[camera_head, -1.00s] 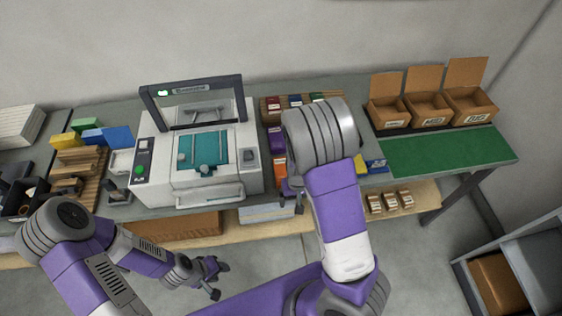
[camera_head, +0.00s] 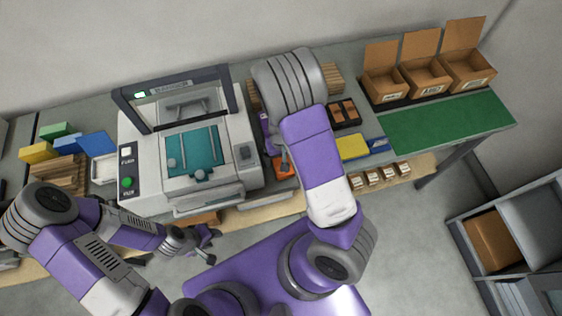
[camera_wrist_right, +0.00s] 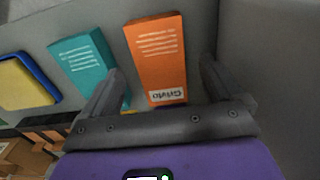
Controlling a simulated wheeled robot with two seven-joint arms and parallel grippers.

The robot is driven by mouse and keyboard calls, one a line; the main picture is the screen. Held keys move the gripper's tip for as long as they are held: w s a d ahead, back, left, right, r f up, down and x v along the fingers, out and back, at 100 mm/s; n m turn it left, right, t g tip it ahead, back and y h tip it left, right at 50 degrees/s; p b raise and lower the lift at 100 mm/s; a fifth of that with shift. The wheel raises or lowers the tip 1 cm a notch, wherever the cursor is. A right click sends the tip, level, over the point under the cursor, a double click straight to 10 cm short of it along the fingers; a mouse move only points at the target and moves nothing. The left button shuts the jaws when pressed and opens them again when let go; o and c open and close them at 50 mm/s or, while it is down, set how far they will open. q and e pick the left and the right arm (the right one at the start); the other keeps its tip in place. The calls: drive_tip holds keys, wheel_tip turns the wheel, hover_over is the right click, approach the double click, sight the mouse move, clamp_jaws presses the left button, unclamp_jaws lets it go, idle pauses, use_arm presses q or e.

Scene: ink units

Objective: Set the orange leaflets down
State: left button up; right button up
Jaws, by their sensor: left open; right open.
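The orange leaflets (camera_wrist_right: 158,55) form a block with white print lines and a white label. In the right wrist view they lie on a grey surface, between the two fingers of my right gripper (camera_wrist_right: 162,72), which is open. A gap shows beside the fingers, and I cannot tell whether either touches. In the head view a bit of orange (camera_head: 285,168) shows by the bench's front edge, beside my right arm, which hides most of that gripper. My left gripper (camera_head: 198,243) is open and empty, low in front of the bench.
A teal block (camera_wrist_right: 84,60) lies left of the orange one, with a yellow and blue item (camera_wrist_right: 25,82) further left. A white press machine (camera_head: 187,155) stands left of my right arm. A green mat (camera_head: 445,125) is clear, with open cardboard boxes (camera_head: 425,75) behind it.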

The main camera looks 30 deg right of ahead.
wheel_tip(320, 180, down, 2)
drive_tip(key=shift+f, duration=0.1)
drive_tip(key=c, duration=1.3)
drive_tip(key=shift+w, duration=0.1)
